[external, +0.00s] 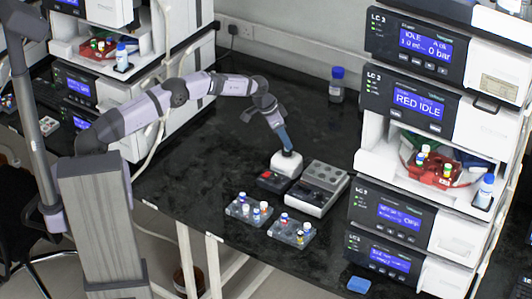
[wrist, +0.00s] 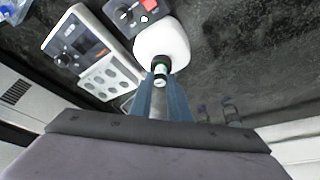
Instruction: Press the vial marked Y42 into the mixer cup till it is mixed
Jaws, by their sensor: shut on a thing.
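The mixer is a white rounded block (external: 286,165) on the dark bench, with a dark cup on its top; in the wrist view its white body (wrist: 163,40) is at top centre. My gripper (external: 285,147) points down at the cup from above. In the wrist view my blue fingers (wrist: 161,88) are shut on a small vial (wrist: 160,70) with a pale top and a green band. The vial is at the cup; its lower end is hidden, so I cannot tell how deep it sits. Its marking is too small to read.
A dark box with a red button (external: 268,181) stands beside the mixer at the front left. A grey device with round wells (external: 318,188) is on its right. Two vial racks (external: 250,209) (external: 292,232) stand in front. White instrument stacks (external: 430,160) rise at right; bench left of the mixer is clear.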

